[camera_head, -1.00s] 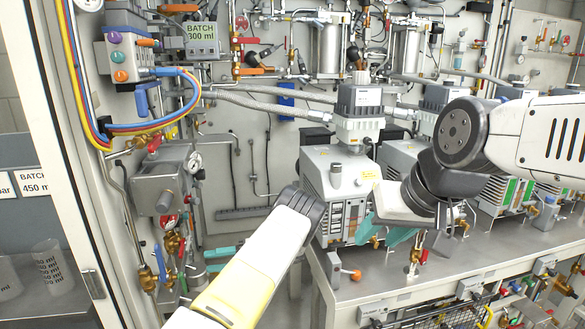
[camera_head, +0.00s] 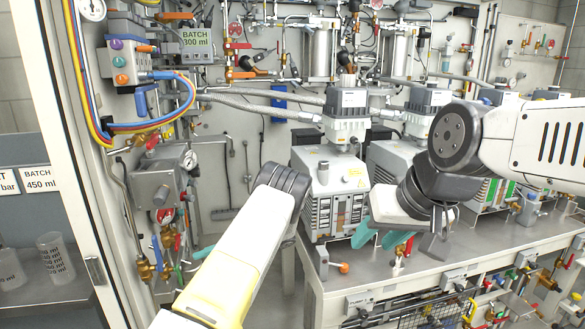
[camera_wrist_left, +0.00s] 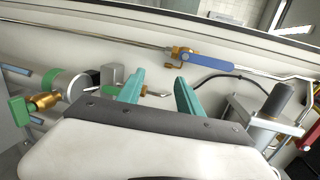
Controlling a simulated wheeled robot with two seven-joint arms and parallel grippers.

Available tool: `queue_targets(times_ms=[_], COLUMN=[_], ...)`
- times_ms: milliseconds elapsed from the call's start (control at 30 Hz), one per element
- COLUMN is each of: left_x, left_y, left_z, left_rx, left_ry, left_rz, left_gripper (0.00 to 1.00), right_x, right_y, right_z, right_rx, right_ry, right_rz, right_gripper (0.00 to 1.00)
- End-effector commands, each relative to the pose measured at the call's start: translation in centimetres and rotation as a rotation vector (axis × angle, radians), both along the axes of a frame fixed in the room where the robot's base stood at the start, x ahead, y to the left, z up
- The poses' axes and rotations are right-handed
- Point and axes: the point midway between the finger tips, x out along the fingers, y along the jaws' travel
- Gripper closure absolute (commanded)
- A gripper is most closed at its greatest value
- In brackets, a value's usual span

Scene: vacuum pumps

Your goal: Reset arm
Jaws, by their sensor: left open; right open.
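My left arm reaches in from the bottom left, and its elbow hides most of my left gripper (camera_head: 198,258); only bits of teal finger show beside the arm. In the left wrist view its two teal fingers (camera_wrist_left: 158,88) stand apart with nothing between them. They point toward a wall with a blue-handled valve (camera_wrist_left: 207,62) on a pipe. My right gripper (camera_head: 376,241) has teal fingers spread apart, with no object seen between them. It hangs above the bench, in front of the first vacuum pump (camera_head: 333,185).
A steel bench (camera_head: 430,265) carries several grey pumps. At left are a grey valve box (camera_head: 160,187), brass fittings and coloured hoses (camera_head: 145,127). Beakers (camera_head: 55,257) stand behind the frame at far left. Pipes and a wire basket (camera_head: 415,313) lie below the bench.

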Motion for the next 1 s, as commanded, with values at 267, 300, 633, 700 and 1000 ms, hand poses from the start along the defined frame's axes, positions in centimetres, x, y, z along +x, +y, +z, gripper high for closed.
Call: queue_targets(times_ms=[267,300,633,700,1000], left_x=[-2.1,-2.6,-8.0,-9.3,-15.3], left_y=[0.3,0.3,-1.9,-2.7,-6.2], left_z=[3.6,4.3,11.7,13.3,20.2], left_rx=[-0.252,-0.303,-0.812,-0.910,-1.251], left_ry=[-0.016,-0.022,-0.127,-0.161,-0.344], left_rz=[0.073,0.082,0.066,0.040,-0.157], left_gripper=[0.57,0.57,0.57,0.57,0.57], right_x=[0.0,0.0,0.0,0.0,0.0], right_y=[0.0,0.0,0.0,0.0,0.0], right_z=[0.0,0.0,0.0,0.0,0.0], right_rx=[0.000,0.000,0.000,0.000,0.000], right_ry=[0.000,0.000,0.000,0.000,0.000], right_rz=[0.000,0.000,0.000,0.000,0.000], right_gripper=[0.57,0.57,0.57,0.57,0.57])
